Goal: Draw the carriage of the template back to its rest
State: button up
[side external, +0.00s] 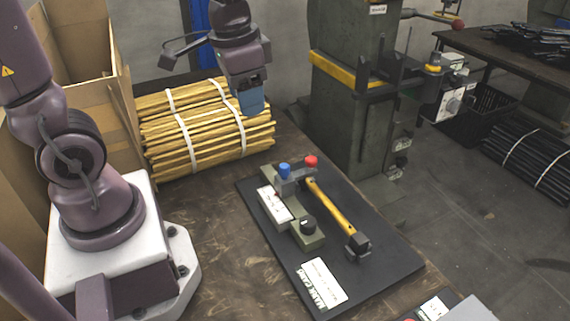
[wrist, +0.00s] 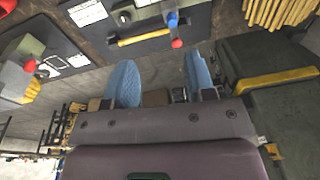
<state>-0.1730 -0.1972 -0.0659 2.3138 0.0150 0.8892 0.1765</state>
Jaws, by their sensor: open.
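The template sits on a black board (side external: 375,262) on the bench. It has an olive-green base (side external: 309,238), a yellow bar (side external: 331,207) and a black block (side external: 357,245) at the bar's near end. A grey cross-piece (side external: 291,182) at the far end carries a blue knob (side external: 284,170) and a red knob (side external: 311,161); I take it for the carriage, but cannot be sure. My gripper (side external: 250,106), with blue fingers, is up over the bundled sticks, left of and apart from the template. In the wrist view my gripper (wrist: 160,80) is open and empty; the yellow bar (wrist: 144,38) shows beyond it.
The bundle of yellow sticks (side external: 185,145) lies behind the template on the bench. A green press (side external: 345,120) with a yellow bar stands at the back. A cardboard box (side external: 95,110) is at the left. The bench between my base and the board is clear.

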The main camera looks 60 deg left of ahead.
aim_at(284, 165)
jog(key=w+a+f+m+g, duration=0.2)
jog(key=w+f+m, duration=0.4)
jog(key=w+m, duration=0.2)
notch_tip(284, 165, down, 13)
jog(key=shift+a, duration=0.1)
